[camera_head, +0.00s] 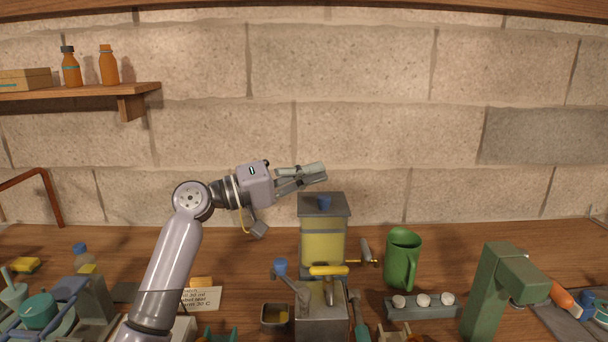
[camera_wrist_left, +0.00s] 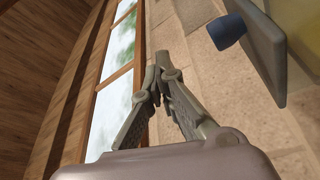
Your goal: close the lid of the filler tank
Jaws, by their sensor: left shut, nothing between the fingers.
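The filler tank (camera_head: 323,248) is a clear box with yellow content, standing on the bench in the middle of the head view. Its grey lid (camera_head: 309,206) with a blue knob (camera_head: 324,202) lies flat across the top and looks down. In the left wrist view the lid (camera_wrist_left: 264,42) and its blue knob (camera_wrist_left: 226,31) show at upper right, with a bit of the yellow tank (camera_wrist_left: 300,14). My left gripper (camera_head: 322,173) is shut and empty, just above and behind the knob in the picture, apart from it. Its closed fingertips (camera_wrist_left: 157,68) show in the left wrist view. My right gripper is out of view.
A grey metal unit with a yellow handle (camera_head: 328,270) stands in front of the tank. A green mug (camera_head: 402,258) and a green stand (camera_head: 490,290) are to the right. A wall shelf (camera_head: 100,92) with bottles is at upper left.

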